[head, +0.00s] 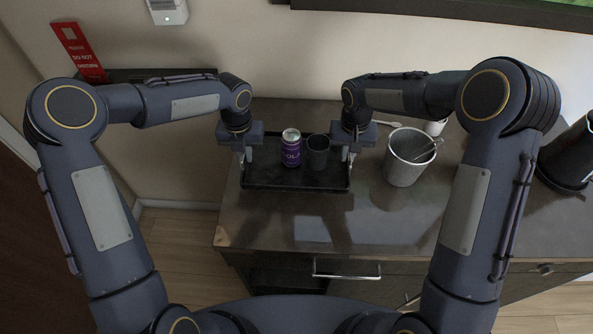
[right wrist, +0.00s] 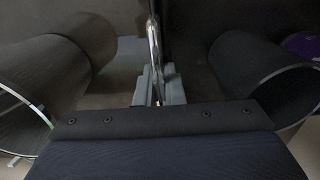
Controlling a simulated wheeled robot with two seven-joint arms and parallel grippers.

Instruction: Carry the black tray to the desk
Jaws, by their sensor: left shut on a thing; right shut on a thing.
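The black tray (head: 296,179) is in the head view, on or just above the left part of the brown vanity top; I cannot tell which. A purple can (head: 291,150) and a dark cup (head: 317,152) stand upright on it, side by side. My left gripper (head: 243,157) is shut on the tray's left side. My right gripper (head: 348,155) is shut on its right side. In the right wrist view the fingers (right wrist: 158,92) are close together on a thin edge, and the dark cup (right wrist: 265,75) shows at the right. The fingertips are partly hidden in the head view.
A grey ice bucket (head: 408,160) with tongs stands right of the tray, near my right gripper. A black kettle (head: 570,155) is at the far right. The vanity top (head: 300,222) is clear in front of the tray. A red door sign (head: 80,50) is at the left.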

